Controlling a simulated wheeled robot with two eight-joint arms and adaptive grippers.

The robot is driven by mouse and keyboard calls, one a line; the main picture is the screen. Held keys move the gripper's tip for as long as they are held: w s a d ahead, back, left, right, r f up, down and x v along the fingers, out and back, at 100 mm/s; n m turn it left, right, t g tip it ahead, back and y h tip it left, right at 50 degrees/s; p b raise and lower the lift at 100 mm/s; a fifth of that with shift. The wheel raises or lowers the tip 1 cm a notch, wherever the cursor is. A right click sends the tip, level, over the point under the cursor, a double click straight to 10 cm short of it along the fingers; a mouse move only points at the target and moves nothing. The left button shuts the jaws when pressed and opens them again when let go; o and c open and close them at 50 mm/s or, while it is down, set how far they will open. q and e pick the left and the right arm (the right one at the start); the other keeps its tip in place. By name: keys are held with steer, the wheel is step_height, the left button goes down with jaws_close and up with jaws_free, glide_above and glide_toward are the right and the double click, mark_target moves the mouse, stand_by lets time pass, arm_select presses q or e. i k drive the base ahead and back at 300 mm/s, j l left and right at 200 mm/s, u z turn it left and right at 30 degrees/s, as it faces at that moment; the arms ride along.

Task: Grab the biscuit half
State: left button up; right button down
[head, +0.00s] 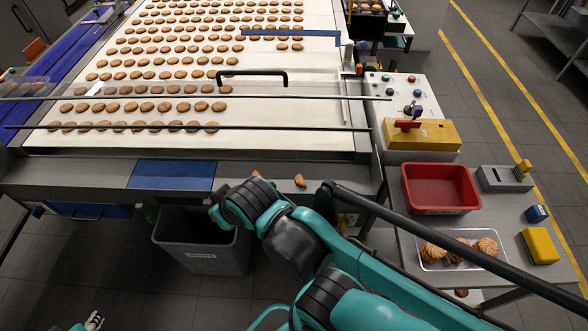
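A broken biscuit half (300,180) lies on the grey metal ledge at the conveyor's front edge, right of the blue pad. A second brown piece (255,174) lies on the same ledge to its left, partly hidden by my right arm. My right arm reaches across the middle, its dark and teal joints in front of the ledge and over the bin; I see no fingertips of its gripper. My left gripper (94,321) shows only as a small part at the bottom left edge, well away from the pieces. Its opening cannot be made out.
Rows of whole biscuits lie on the white conveyor (300,140), behind clear guards and dark rails. A grey bin (200,258) stands below the ledge. At right, a table holds a red tray (440,209), a clear tray (427,266) with swirled biscuits, and a yellow block (540,246).

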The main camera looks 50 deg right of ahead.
mark_target(299, 181)
steer(key=k+z, duration=0.15)
steer(key=z, duration=1.45)
steer(key=i+j+z, duration=0.15)
steer(key=z, duration=0.25)
steer(key=i+j+z, duration=0.15)
steer(key=j+z, duration=0.65)
steer(key=i+l, duration=0.05)
